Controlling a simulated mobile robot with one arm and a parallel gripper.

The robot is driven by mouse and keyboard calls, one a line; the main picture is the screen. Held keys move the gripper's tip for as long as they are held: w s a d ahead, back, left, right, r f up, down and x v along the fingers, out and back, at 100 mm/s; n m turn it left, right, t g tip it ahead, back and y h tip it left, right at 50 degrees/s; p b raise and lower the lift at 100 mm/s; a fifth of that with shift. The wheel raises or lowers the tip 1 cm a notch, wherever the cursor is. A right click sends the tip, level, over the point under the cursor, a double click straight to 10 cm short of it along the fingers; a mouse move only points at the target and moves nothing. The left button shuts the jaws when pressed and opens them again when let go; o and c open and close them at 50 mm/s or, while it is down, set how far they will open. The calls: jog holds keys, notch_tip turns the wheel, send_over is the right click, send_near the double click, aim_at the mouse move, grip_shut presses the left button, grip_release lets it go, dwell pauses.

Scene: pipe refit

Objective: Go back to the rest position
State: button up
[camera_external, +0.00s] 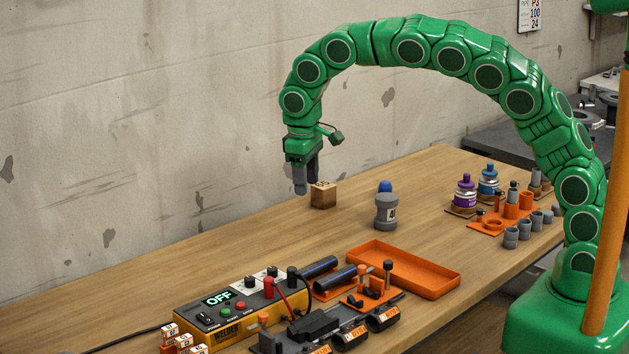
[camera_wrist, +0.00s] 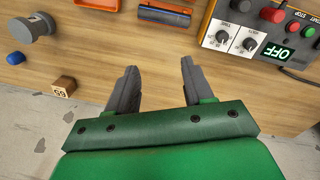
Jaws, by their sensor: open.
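My gripper (camera_external: 306,172) hangs at the end of my green arched arm, pointing down over the back edge of the wooden table (camera_external: 230,250). In the wrist view its two grey fingers (camera_wrist: 158,88) are apart with nothing between them, only table surface. A small wooden cube (camera_external: 323,195) with dark markings sits on the table just to the right of the gripper, apart from it. The cube also shows at the left of the wrist view (camera_wrist: 64,87). The rest position itself is not marked in either view.
A grey fitting (camera_external: 387,212) with a blue ball (camera_external: 385,186) behind it stands mid-table. A yellow welder box (camera_external: 222,317) reading OFF, dark pipes and an orange tray (camera_external: 403,270) are along the front. Bottles (camera_external: 465,190) and small fittings stand at right. A concrete wall is behind.

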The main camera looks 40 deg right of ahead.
jog(key=s+d+r+m, duration=0.2)
jog(key=s+d+r, duration=0.2)
jog(key=s+d, duration=0.6)
jog(key=s+d+r+m, duration=0.3)
jog(key=s+d+r, duration=0.3)
jog(key=d, duration=0.7)
jog(key=s+d+f, duration=0.1)
jog(key=s+d, duration=0.1)
jog(key=s, duration=0.7)
jog(key=s+d+f+g, duration=0.1)
jog(key=s+d+f, duration=0.1)
jog(key=s, duration=0.7)
jog(key=s+d+f+g+y, duration=0.1)
jog(key=s+d+f, duration=0.1)
jog(key=s, duration=0.7)
jog(key=shift+s+n, duration=0.35)
jog(key=shift+n, duration=0.05)
